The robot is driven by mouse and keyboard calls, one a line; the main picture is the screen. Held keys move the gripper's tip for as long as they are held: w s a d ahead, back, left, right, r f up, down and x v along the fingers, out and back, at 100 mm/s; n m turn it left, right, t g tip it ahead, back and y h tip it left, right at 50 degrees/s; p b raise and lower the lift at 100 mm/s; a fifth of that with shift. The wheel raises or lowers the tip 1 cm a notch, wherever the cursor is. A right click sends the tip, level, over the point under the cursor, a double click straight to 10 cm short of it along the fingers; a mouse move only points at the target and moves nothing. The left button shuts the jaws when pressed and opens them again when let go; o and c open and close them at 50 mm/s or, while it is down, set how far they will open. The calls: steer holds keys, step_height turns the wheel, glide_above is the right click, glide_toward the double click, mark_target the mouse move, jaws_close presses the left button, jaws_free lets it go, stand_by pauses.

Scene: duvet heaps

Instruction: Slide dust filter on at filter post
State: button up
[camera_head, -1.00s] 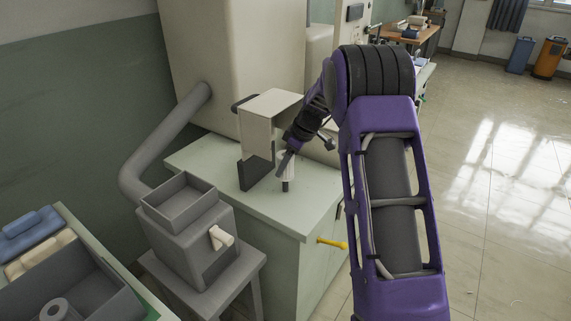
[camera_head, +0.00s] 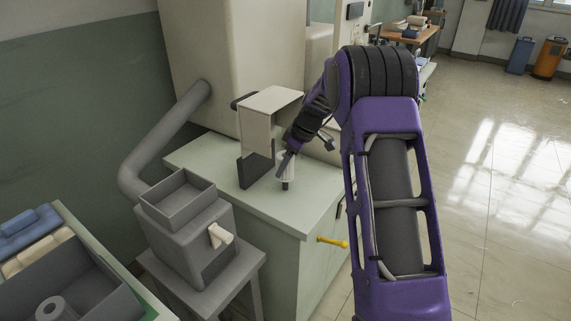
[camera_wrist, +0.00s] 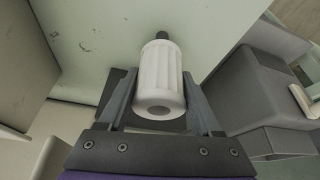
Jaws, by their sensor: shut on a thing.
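The dust filter (camera_wrist: 158,78) is a white ribbed cylinder with a dark hole in its near end. My gripper (camera_wrist: 158,100) is shut on it, one grey finger on each side. In the head view the filter (camera_head: 289,168) is upright over the pale counter, partly hidden by my gripper (camera_head: 287,160). A short dark post (camera_head: 285,185) shows directly below it; in the wrist view the post (camera_wrist: 163,36) sticks out past the filter's far end, in line with it. I cannot tell how far the filter surrounds the post.
A box-like cover on a dark upright (camera_head: 257,168) stands close left of the filter on the counter (camera_head: 255,208). A grey hopper machine (camera_head: 190,235) with a pale handle stands on a stool nearer left. A yellow handle (camera_head: 332,242) juts from the counter's front.

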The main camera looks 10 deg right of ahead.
mark_target(286, 176)
steer(key=shift+f+b, duration=1.8)
steer(key=shift+f, duration=0.55)
steer(key=o, duration=1.5)
steer(key=shift+r, duration=0.1)
steer(key=p+v, duration=0.2)
steer(key=v, duration=1.5)
steer(key=shift+r, duration=0.25)
